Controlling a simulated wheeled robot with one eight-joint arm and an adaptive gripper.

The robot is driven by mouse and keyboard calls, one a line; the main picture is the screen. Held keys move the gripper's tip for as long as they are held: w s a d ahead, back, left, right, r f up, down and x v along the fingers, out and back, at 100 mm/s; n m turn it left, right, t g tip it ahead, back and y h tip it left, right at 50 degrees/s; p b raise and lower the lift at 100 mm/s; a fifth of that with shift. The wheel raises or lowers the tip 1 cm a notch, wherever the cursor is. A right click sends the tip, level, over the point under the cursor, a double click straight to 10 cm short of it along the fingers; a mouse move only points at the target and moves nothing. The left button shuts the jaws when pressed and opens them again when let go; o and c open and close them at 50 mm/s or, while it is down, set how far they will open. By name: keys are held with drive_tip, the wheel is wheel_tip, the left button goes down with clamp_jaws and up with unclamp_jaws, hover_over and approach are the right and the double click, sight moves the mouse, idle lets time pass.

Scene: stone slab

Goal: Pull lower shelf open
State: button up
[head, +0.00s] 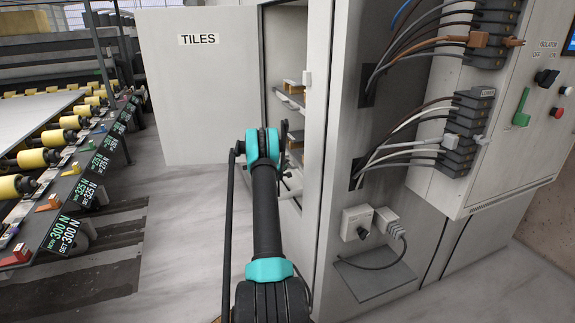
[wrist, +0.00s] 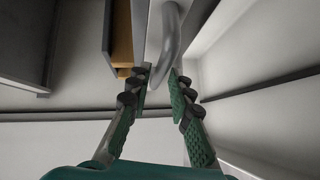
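The open cabinet (head: 318,110) shows an upper shelf (head: 290,97) and, below it, a lower shelf (head: 296,155) partly hidden by my arm. A pale bar beside my arm at the lower shelf looks like its handle (head: 291,184). In the wrist view, my gripper (wrist: 157,77) has its two green-padded fingers apart. A grey curved handle (wrist: 168,42) reaches down between the fingertips. I cannot tell whether the fingers touch it. A shelf edge with a wooden piece (wrist: 122,45) lies just left of the handle. My gripper is mostly hidden behind my arm in the head view.
The cabinet door (head: 195,100), labelled TILES, stands open on the left. Cables and sockets (head: 372,222) are on the cabinet's right side. A roller machine (head: 60,140) stands at the far left. Bare floor (head: 180,220) lies between it and the cabinet.

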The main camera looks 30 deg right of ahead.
drive_tip(key=shift+x, duration=1.4)
drive_tip(key=shift+s, duration=0.1)
clamp_jaws()
